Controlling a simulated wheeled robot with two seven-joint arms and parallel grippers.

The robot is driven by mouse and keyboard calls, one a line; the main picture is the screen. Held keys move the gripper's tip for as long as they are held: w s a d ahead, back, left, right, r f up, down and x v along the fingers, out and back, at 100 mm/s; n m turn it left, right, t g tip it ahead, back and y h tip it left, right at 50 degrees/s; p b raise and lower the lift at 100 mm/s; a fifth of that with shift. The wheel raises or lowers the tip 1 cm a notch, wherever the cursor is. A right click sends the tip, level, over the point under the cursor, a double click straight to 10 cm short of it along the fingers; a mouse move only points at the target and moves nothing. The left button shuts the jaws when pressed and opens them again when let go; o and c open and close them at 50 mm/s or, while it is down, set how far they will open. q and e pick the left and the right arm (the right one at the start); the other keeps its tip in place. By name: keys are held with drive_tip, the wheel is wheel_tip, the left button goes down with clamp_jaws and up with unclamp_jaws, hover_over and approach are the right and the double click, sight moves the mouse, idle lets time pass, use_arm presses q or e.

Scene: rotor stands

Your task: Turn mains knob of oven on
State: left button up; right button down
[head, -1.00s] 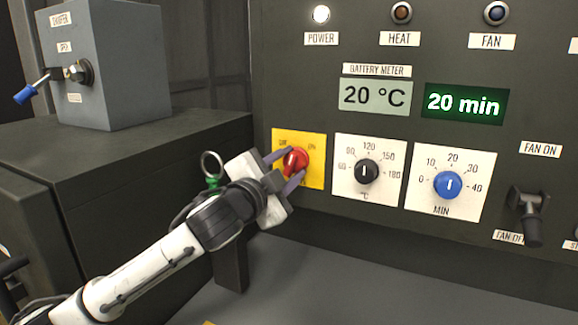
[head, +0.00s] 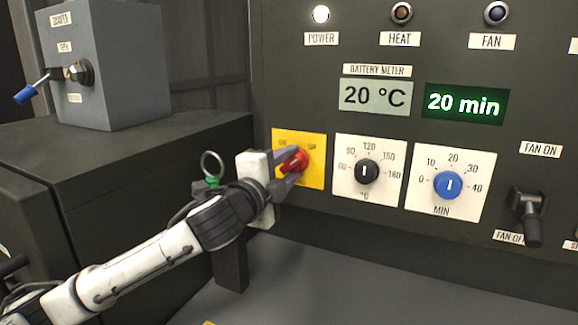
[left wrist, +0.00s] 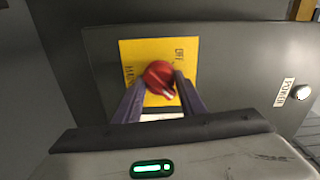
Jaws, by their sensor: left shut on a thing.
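The red mains knob (head: 293,162) sits on a yellow plate (head: 315,175) at the left of the dark oven panel. Printed words show at the plate's upper corners in the head view. My left gripper (head: 287,170) reaches in from the left and is shut on the knob. In the left wrist view the two fingers (left wrist: 158,95) lie on either side of the red knob (left wrist: 158,76), in front of the yellow plate (left wrist: 133,50). The white power lamp (head: 321,14) above is lit. My right gripper is not in view.
To the right of the plate are a black temperature dial (head: 367,171), a blue minute dial (head: 448,185) and a fan lever (head: 527,214). Displays above read 20 °C and 20 min. A grey box (head: 110,70) with a blue-tipped lever stands at the left.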

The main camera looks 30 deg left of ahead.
use_arm(q)
drive_tip(key=o, duration=1)
drive_tip(key=shift+o, duration=0.2)
drive_tip(key=shift+s, duration=0.1)
drive_tip(key=s+b, duration=0.2)
drive_tip(key=s, duration=0.8)
drive_tip(key=shift+d, duration=0.3)
